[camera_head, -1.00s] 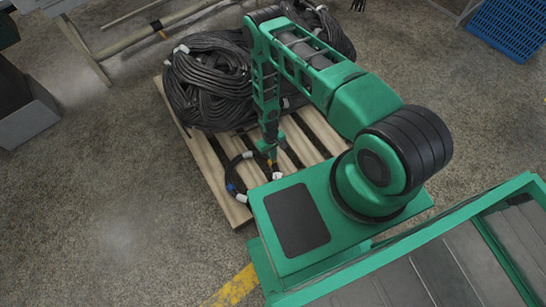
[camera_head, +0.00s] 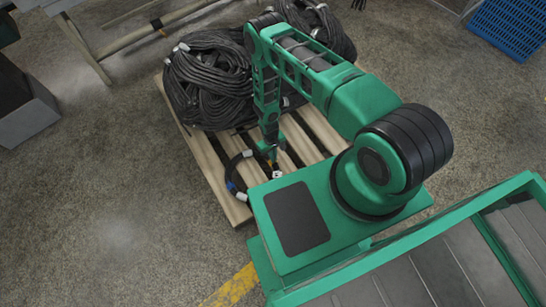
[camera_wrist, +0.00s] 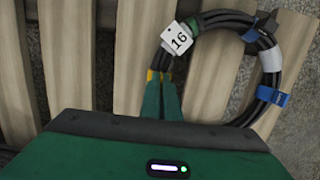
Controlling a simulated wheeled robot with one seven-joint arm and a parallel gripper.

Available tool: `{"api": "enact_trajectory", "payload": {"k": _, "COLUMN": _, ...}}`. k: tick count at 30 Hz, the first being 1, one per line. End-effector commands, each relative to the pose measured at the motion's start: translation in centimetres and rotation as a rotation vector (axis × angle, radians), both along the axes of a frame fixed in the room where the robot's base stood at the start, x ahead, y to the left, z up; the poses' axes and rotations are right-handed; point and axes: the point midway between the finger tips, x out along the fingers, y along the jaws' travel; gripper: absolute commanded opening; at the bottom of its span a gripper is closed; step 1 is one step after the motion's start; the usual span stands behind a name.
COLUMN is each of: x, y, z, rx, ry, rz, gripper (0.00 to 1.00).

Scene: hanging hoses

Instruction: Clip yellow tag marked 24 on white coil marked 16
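The coil marked 16 (camera_wrist: 293,40) is a small loop of black hose lying on the wooden pallet, with white, blue and green bands. Its white tag marked 16 (camera_wrist: 180,40) faces up at the loop's left side in the wrist view. In the head view the coil (camera_head: 231,172) lies partly hidden behind my arm. My gripper (camera_wrist: 159,78) points at the coil's left side, just below the white tag. Its green fingers are close together. Small yellow patches show at the fingertips; I cannot tell whether they are the tag or finger parts. No 24 is readable.
The slatted pallet (camera_head: 205,150) also carries large black hose bundles (camera_head: 208,85) behind my gripper. A metal frame (camera_head: 125,40) stands at the back left, a grey box (camera_head: 28,112) at the left. A blue crate (camera_head: 508,28) is at the back right. The floor left of the pallet is clear.

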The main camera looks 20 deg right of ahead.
Motion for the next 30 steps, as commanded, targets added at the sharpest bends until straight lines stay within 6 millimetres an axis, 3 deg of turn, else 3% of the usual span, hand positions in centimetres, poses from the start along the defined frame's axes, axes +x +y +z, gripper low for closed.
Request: {"api": "enact_trajectory", "payload": {"k": 30, "x": 0.06, "y": 0.01, "z": -0.81, "rx": 0.0, "ry": -0.001, "rz": 0.0, "gripper": 0.0}}
